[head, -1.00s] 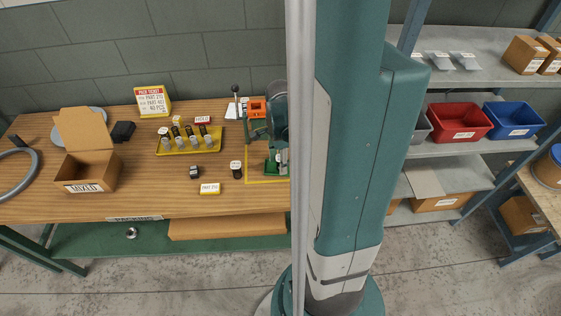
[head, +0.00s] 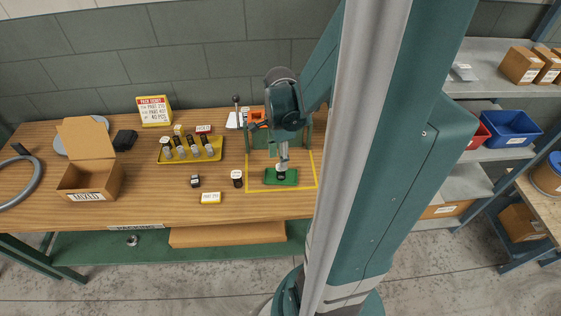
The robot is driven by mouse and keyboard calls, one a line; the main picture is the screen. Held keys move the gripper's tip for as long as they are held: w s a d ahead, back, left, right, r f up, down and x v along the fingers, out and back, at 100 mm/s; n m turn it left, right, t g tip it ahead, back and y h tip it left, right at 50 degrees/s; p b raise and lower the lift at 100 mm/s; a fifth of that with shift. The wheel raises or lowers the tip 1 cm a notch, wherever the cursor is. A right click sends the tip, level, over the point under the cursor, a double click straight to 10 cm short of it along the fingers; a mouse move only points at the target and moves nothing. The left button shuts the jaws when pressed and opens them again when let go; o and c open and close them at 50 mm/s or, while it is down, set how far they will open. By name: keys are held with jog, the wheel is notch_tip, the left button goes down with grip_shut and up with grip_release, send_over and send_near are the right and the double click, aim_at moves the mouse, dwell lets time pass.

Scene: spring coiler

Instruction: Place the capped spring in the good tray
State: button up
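My gripper (head: 283,156) points down over a green pad (head: 291,180) inside the yellow outline on the bench. A small dark piece with a pale top (head: 281,173) stands on the pad, directly under or between the fingertips. The fingers are too small to show whether they are open, or touch it. A yellow tray (head: 212,154) to the left holds several small cylinders, some dark and some pale. A dark cylinder with a white top (head: 237,178) stands on the bench left of the outline. I cannot read which container is the good tray or tell which piece is the capped spring.
A lever press (head: 257,131) stands behind the pad. An open carton marked MIXED (head: 88,196) is at the left. The bench front is mostly clear.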

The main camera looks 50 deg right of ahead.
aim_at(278, 168)
jog(key=shift+r+p, duration=0.3)
jog(key=shift+r, duration=2)
jog(key=w+a+r+n+t, duration=0.1)
jog(key=a+r+n+t, duration=0.1)
jog(key=a+r+n, duration=0.3)
jog(key=w+a+r+n+t, duration=0.1)
jog(key=a+r+n, duration=0.4)
jog(key=a+n, duration=0.6)
jog(key=w+a+r+n+t, duration=0.1)
jog(key=a+r+n+t, duration=0.3)
jog(key=a+n, duration=0.4)
jog(key=a+r, duration=0.1)
jog(key=a, duration=0.3)
jog(key=shift+w+a+r, duration=0.2)
jog(key=shift+a+r, duration=0.1)
jog(key=shift+a, duration=0.1)
